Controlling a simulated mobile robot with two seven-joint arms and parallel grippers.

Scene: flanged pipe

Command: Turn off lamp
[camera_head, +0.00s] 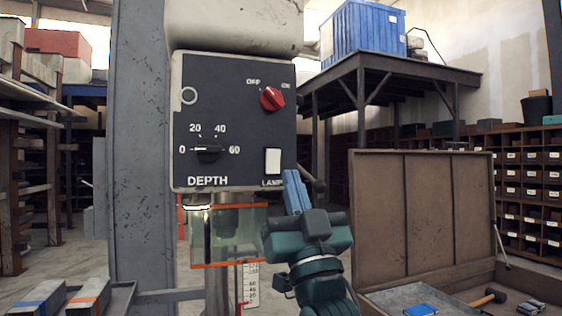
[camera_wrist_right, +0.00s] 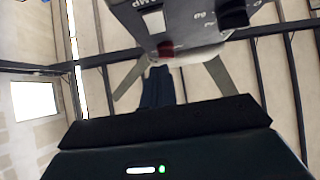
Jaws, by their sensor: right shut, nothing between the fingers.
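The lamp switch (camera_head: 273,161) is a white rectangular rocker above the LAMP label, at the lower right of the dark control panel (camera_head: 232,115). In the right wrist view the switch (camera_wrist_right: 154,21) shows upside down near the top. My right gripper (camera_head: 291,173) is shut and empty, its blue fingers pointing up just right of and below the switch. A small gap shows between them in the head view; the depth gap is hard to judge. The fingers (camera_wrist_right: 158,72) also show in the wrist view. A bright glow (camera_head: 197,207) shows under the panel. My left gripper is out of view.
The panel also bears a red OFF/ON knob (camera_head: 271,99) and a black depth dial (camera_head: 207,149). A clear guard with orange edges (camera_head: 228,237) hangs below. A brown open case (camera_head: 420,215) stands right of my right arm. A grey column (camera_head: 143,150) rises at left.

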